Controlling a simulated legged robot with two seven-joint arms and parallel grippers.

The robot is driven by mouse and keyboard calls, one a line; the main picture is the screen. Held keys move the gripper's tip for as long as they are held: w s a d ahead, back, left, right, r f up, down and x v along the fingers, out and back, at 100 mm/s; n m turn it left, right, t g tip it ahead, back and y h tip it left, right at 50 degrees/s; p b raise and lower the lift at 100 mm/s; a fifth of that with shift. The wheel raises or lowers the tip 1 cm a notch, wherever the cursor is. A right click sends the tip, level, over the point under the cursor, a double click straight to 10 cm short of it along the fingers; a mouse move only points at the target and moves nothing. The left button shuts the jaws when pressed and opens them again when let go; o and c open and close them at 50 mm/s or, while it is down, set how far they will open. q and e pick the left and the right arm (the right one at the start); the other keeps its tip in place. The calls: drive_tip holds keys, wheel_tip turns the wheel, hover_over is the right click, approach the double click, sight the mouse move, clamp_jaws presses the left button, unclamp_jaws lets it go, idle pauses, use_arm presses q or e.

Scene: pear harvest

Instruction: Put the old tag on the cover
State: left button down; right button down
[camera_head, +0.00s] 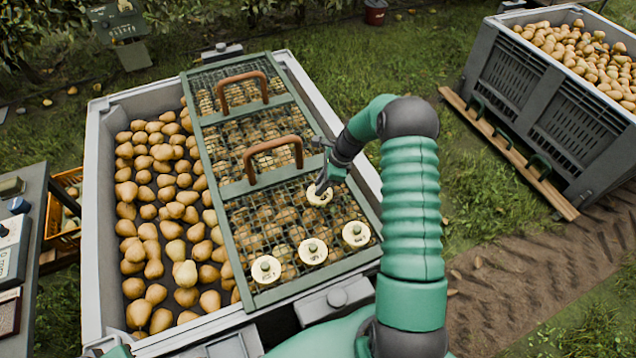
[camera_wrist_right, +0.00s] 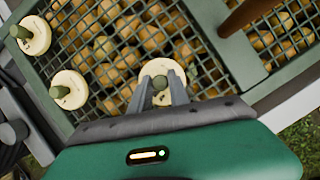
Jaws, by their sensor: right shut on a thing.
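The cover (camera_head: 218,190) is a green frame with wire mesh and two brown handles, lying over the right part of a pear bin. My right gripper (camera_head: 322,186) is shut on the knob of a round cream tag (camera_head: 319,197), over the cover's near mesh panel. In the right wrist view the fingers (camera_wrist_right: 163,92) close on the knob of this tag (camera_wrist_right: 154,69). I cannot tell whether the tag touches the mesh. Three similar knobbed tags, a left one (camera_head: 266,269), a middle one (camera_head: 312,252) and a right one (camera_head: 356,235), sit along the cover's near edge. My left gripper is out of view.
The grey bin (camera_head: 95,215) holds many pears, uncovered on its left side. A second full bin (camera_head: 520,90) stands at the right behind a wooden plank (camera_head: 510,155). A table (camera_head: 35,190) with devices and an orange crate (camera_head: 57,240) are at the left.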

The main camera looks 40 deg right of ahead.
drive_tip(key=shift+d+f, duration=0.1)
drive_tip(key=shift+f, duration=0.4)
drive_tip(key=shift+d, duration=0.15)
drive_tip(key=c, duration=1.2)
unclamp_jaws()
drive_tip(key=shift+d+f, duration=0.1)
drive_tip(key=shift+d, duration=0.1)
drive_tip(key=shift+c, duration=0.2)
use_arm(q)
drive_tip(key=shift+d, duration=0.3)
use_arm(e)
drive_tip(key=shift+a, duration=0.2)
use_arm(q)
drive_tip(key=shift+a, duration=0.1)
